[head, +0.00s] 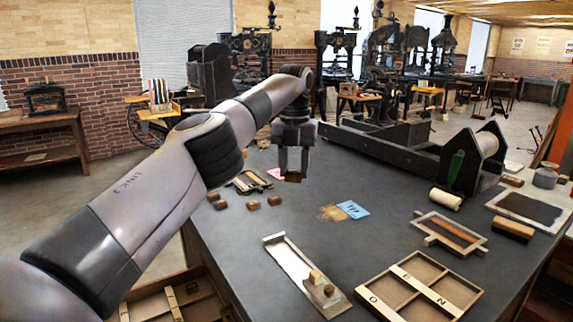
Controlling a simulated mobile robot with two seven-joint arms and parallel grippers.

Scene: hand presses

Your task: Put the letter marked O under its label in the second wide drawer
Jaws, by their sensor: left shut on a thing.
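My left gripper (291,168) points down above the far part of the dark table and is shut on a small brown block (292,178). The block's letter cannot be read from here. A shallow wooden case (452,312) with compartments lies on the table at the front right. An open wooden drawer (172,300) with dividers shows below the table edge at the lower left; no label is readable there. My right gripper is out of view.
Several small brown blocks (253,203) lie on the table left of centre. A long metal tray (285,262) holds small blocks. A blue card (352,209), a framed block (448,233), a roller (445,199) and a large press bed (400,150) stand around clear tabletop.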

